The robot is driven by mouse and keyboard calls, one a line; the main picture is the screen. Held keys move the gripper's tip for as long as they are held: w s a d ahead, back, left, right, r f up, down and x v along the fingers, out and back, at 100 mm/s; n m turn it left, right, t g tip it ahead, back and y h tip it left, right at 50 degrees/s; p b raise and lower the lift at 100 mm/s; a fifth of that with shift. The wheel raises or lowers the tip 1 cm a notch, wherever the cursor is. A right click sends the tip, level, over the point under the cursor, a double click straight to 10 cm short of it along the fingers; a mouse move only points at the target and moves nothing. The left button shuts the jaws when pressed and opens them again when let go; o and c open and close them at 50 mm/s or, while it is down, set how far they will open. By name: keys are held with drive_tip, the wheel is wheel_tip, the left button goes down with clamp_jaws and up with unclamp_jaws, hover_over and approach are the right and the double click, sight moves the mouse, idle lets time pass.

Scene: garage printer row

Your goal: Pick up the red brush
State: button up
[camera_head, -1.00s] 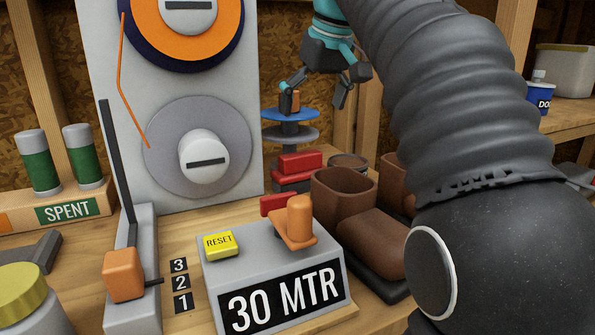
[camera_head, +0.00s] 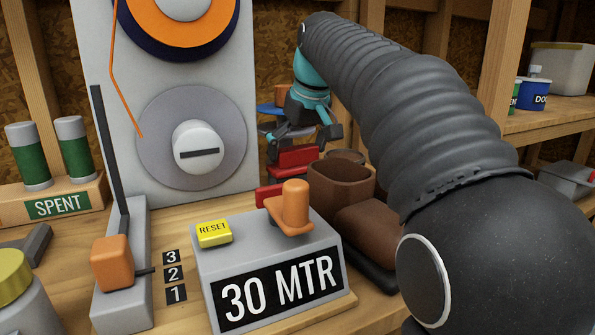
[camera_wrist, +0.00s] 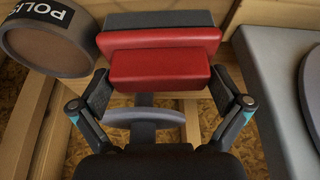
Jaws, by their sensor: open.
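The red brush (camera_head: 297,160) stands behind the grey control box, a red block stepped in two layers. In the wrist view the red brush (camera_wrist: 165,68) lies straight ahead, with a dark grey layer along its far side. My gripper (camera_head: 300,135) is open and empty, close above the brush in the head view. In the wrist view the fingers of my gripper (camera_wrist: 160,95) spread to either side of the brush's near edge. I cannot tell whether they touch it. The brush's lower part is hidden in the head view.
The grey box marked 30 MTR (camera_head: 270,265) stands in front, with an orange knob (camera_head: 293,207) on top. Brown boots (camera_head: 343,190) stand to the right. A tin marked POLI (camera_wrist: 50,38) is beside the brush. The grey spool panel (camera_head: 135,150) rises at left.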

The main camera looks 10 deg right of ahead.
sight(297, 147)
drive_tip(key=shift+c, duration=0.3)
drive_tip(key=c, duration=0.8)
wheel_tip(297, 147, up, 10)
drive_tip(key=p, duration=0.3)
drive_tip(key=s+d+b, duration=0.1)
drive_tip(key=s, duration=0.4)
drive_tip(key=s+d+r+b, duration=0.1)
drive_tip(key=s+d, duration=0.1)
drive_tip(key=s, duration=0.4)
drive_tip(key=s+d+r+b, duration=0.1)
drive_tip(key=s, duration=0.5)
drive_tip(key=shift+s+d, duration=0.2)
drive_tip(key=shift+d, duration=0.1)
